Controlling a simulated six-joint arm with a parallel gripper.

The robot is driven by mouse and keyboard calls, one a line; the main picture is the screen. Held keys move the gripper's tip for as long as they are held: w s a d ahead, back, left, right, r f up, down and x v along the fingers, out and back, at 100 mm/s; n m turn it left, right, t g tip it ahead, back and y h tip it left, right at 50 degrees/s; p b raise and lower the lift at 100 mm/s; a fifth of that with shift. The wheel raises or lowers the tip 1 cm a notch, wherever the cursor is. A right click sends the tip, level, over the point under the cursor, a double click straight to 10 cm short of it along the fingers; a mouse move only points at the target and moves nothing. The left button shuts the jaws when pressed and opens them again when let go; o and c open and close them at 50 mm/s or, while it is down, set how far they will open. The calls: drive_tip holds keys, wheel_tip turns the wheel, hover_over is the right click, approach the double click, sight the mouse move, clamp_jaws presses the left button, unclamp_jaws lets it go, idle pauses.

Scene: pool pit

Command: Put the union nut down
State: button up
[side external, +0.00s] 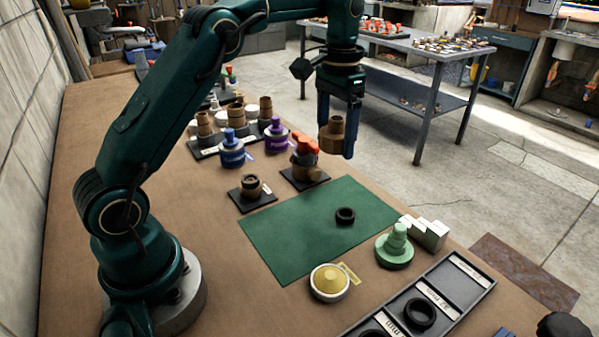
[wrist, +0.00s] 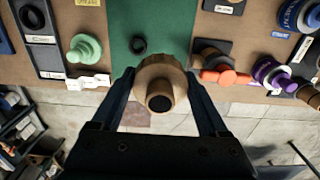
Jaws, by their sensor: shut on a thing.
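The union nut (side external: 332,135) is a tan-brown stepped ring-like piece. My gripper (side external: 336,142) is shut on it and holds it in the air, above and beyond the far right part of the bench. In the wrist view the nut (wrist: 158,84) sits between the two fingers of my gripper (wrist: 160,90), with a dark round opening facing the camera. Under it in that view are the bench edge and the floor. A green mat (side external: 300,232) lies on the bench. A black ring (side external: 345,215) lies on the mat, apart from the nut.
An orange-handled valve (side external: 305,150) stands on a black plate at the mat's back edge. A green stepped piece (side external: 395,248), white blocks (side external: 425,232), a yellow-topped disc (side external: 329,282) and a black compartment tray (side external: 455,290) stand near the mat. Much of the mat is bare.

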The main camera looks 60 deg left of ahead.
sight(340, 195)
drive_tip(key=shift+w+a+f, duration=0.25)
drive_tip(key=shift+w+f, duration=0.45)
drive_tip(key=shift+f, duration=1.45)
drive_tip(key=shift+w+a+f, duration=0.3)
drive_tip(key=shift+w+f, duration=0.35)
drive_tip(key=shift+f, duration=1.5)
drive_tip(key=shift+w+a+f, duration=0.25)
drive_tip(key=shift+w+f, duration=0.45)
drive_tip(key=shift+f, duration=1.45)
drive_tip(key=shift+f, duration=0.4)
drive_tip(key=shift+f, duration=0.2)
drive_tip(key=o, duration=1.2)
drive_tip(key=shift+o, duration=0.8)
drive_tip(key=shift+f, duration=0.1)
drive_tip(key=shift+d, duration=0.1)
